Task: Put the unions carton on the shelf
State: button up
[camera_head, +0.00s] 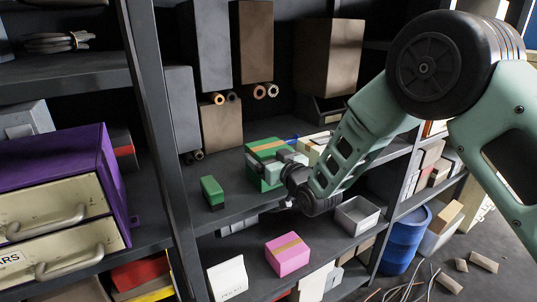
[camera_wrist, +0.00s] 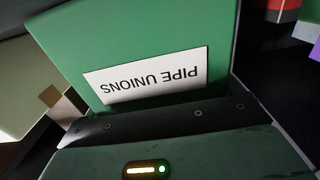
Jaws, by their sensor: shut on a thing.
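The unions carton (camera_head: 266,147) is green with a tan tape band on top. It sits at the middle shelf (camera_head: 238,205) of the rack in the head view, but I cannot tell whether it touches the board. In the wrist view its green face (camera_wrist: 140,40) fills the top and carries an upside-down white label reading PIPE UNIONS. My gripper (camera_head: 268,170) is shut on the carton from the front right. My arm hides part of the carton and the shelf behind it.
A small green box (camera_head: 212,191) stands left on the same shelf. A cream box (camera_head: 314,146) is close by the carton's right. A pink box (camera_head: 287,254) and an open grey bin (camera_head: 357,215) are below. Bare board lies between the small green box and carton.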

jog(key=o, duration=0.9)
jog(key=shift+r, duration=0.2)
jog(key=s+d+g+h, duration=0.3)
jog(key=s+d+g, duration=0.2)
jog(key=s, duration=0.9)
jog(key=s+d+f+g+h+b, duration=0.1)
jog(key=s+d+g+h, duration=0.2)
jog(key=s, duration=1.1)
jog(key=s+d+g+h+b, duration=0.1)
jog(key=s+d+g+h, duration=0.2)
jog(key=s+d+g, duration=0.4)
jog(key=s+d, duration=0.3)
jog(key=s, duration=0.5)
jog(key=shift+d+f+n, duration=0.25)
jog(key=shift+n, duration=0.15)
